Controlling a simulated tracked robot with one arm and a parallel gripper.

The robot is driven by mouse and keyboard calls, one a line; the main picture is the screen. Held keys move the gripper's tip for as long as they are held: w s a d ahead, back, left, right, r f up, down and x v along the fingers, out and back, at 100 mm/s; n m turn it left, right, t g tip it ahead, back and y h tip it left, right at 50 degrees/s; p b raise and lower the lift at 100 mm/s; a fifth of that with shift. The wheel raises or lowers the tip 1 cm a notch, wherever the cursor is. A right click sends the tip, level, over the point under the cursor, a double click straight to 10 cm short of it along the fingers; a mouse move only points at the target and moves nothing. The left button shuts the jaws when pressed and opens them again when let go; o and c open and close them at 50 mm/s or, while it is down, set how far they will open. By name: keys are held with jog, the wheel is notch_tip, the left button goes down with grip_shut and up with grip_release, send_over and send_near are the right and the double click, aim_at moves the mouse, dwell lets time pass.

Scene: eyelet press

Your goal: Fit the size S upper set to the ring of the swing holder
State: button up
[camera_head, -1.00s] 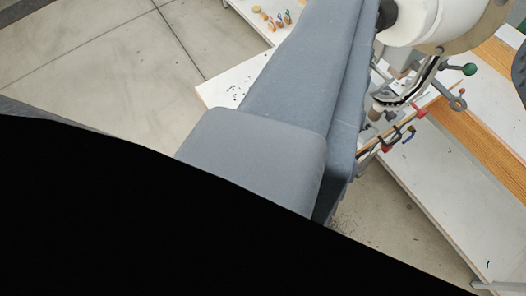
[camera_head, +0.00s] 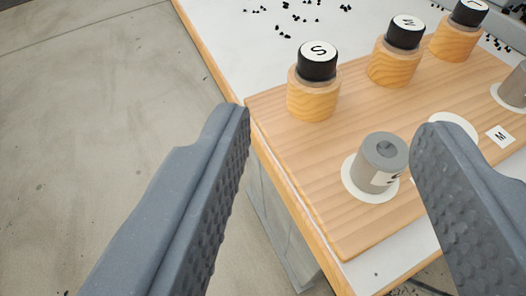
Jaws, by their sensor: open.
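My gripper (camera_head: 335,125) is open and empty, its two grey ribbed fingers on either side of the picture. Beyond and between the fingertips, a black piece marked S (camera_head: 318,62) sits upright on a wooden peg (camera_head: 313,97) at the board's back left. A grey cylinder (camera_head: 383,160) with a hole in its top and a partly seen label stands on a white disc, close to the right finger in the picture. I cannot tell which of these is the upper set. The swing holder and its ring are not in view now.
The wooden board (camera_head: 285,150) lies on a white table (camera_head: 230,40). Black pieces marked M (camera_head: 405,32) and L (camera_head: 469,12) stand on pegs to the right. Another grey cylinder (camera_head: 516,88) is at the right edge. Small black bits litter the tabletop. Bare floor is at left.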

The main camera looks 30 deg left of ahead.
aim_at(319, 59)
jog(key=p+x, duration=0.1)
jog(key=x, duration=0.1)
jog(key=p+x, duration=0.1)
jog(key=x, duration=0.2)
jog(key=f+p+x, duration=0.1)
jog(key=x, duration=0.2)
jog(key=shift+a, duration=0.2)
jog(key=shift+b+x, duration=0.4)
jog(key=shift+x, duration=2.4)
jog(key=shift+d, duration=0.2)
jog(key=c, duration=1.1)
